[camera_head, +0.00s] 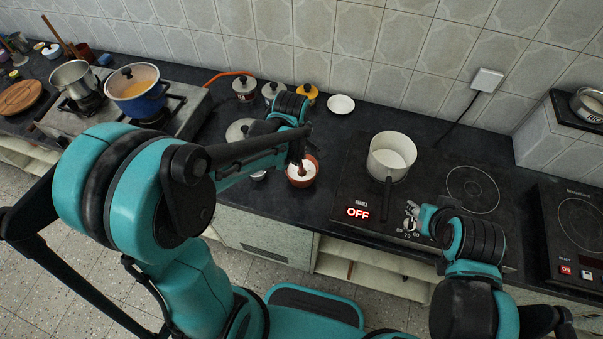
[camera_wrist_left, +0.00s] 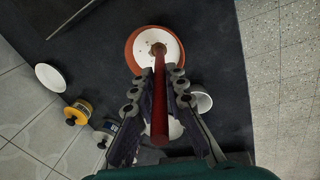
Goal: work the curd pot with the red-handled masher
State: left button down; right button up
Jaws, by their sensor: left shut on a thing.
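The curd pot (camera_head: 303,184) is a small reddish-brown clay pot with white curd in it, on the dark counter left of the induction hob. It also shows in the left wrist view (camera_wrist_left: 131,62). My left gripper (camera_wrist_left: 157,82) is shut on the red handle of the masher (camera_wrist_left: 160,112). The handle runs down into the pot, and its lower end meets the curd near the middle; the masher's head is not clearly visible. In the head view my left gripper (camera_head: 298,160) is just above the pot. My right gripper (camera_head: 413,216) is at the hob's front knobs; its finger opening is unclear.
A white saucepan (camera_head: 391,150) stands on the induction hob (camera_head: 452,213), whose display reads OFF. A white saucer (camera_head: 340,104) and several lidded jars (camera_head: 244,88) are behind the pot. A blue pot (camera_head: 138,92) stands on the gas stove at left.

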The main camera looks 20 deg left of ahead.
pick_arm(q)
jog(key=shift+w+d, duration=0.25)
jog(key=shift+w, duration=0.15)
jog(key=shift+s+a+b, duration=0.1)
jog(key=shift+s+b, duration=0.2)
jog(key=shift+s, duration=0.05)
jog(key=shift+w, duration=0.3)
jog(key=shift+r, duration=0.2)
jog(key=shift+s+r+p, duration=0.2)
jog(key=shift+r+p, duration=0.55)
jog(key=shift+p, duration=0.1)
jog(key=shift+s+r+p, duration=0.25)
jog(key=shift+r+p, duration=0.75)
jog(key=shift+r, duration=0.25)
jog(key=shift+s+r+p, duration=0.25)
jog(key=shift+r+p, duration=0.75)
jog(key=shift+r, duration=0.35)
